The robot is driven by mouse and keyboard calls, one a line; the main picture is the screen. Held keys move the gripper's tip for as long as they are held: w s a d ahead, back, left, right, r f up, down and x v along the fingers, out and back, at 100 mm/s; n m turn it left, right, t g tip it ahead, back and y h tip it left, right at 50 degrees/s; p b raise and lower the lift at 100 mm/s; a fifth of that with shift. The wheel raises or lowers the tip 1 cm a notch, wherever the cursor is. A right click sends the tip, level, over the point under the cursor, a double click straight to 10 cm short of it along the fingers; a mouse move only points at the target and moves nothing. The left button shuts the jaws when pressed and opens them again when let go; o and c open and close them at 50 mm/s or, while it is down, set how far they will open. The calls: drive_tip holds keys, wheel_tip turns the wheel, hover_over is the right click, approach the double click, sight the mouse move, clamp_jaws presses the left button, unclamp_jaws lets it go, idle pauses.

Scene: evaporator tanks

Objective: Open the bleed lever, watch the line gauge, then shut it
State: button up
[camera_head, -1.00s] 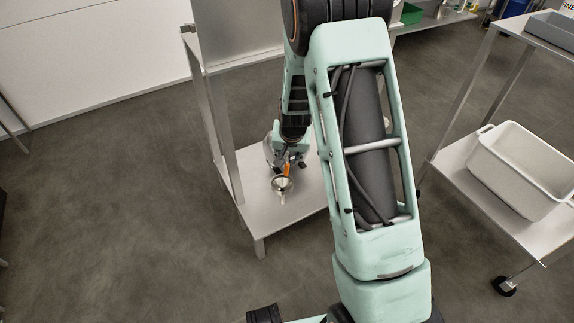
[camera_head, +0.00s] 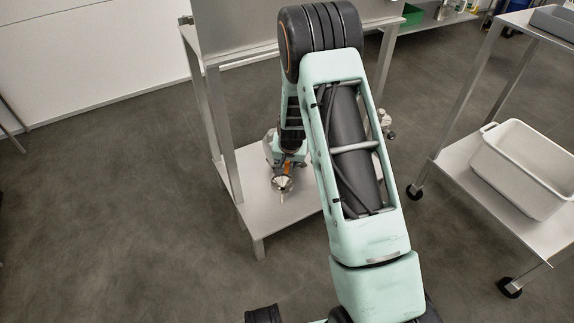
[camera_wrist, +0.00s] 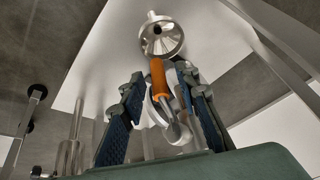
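An orange lever handle (camera_wrist: 158,78) on a silver metal fitting (camera_wrist: 178,132) shows in the wrist view. It lies between the two fingers of my gripper (camera_wrist: 162,82), with a gap visible on each side. My gripper is open around the handle. In the head view the orange handle (camera_head: 287,170) is small, and my gripper (camera_head: 290,160) is beside it, partly hidden by its own wrist. A silver funnel-shaped cup (camera_wrist: 162,36) is just beyond the handle; it also shows in the head view (camera_head: 282,184). I cannot make out a line gauge in either view.
The fitting is over the lower shelf (camera_head: 265,222) of a metal stand with upright legs (camera_head: 226,130). A metal fitting (camera_head: 387,122) shows to the right, behind my arm. A wheeled cart with a white tub (camera_head: 522,170) stands at right. The floor at left is clear.

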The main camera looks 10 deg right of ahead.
drive_tip(key=shift+c, duration=0.6)
clamp_jaws()
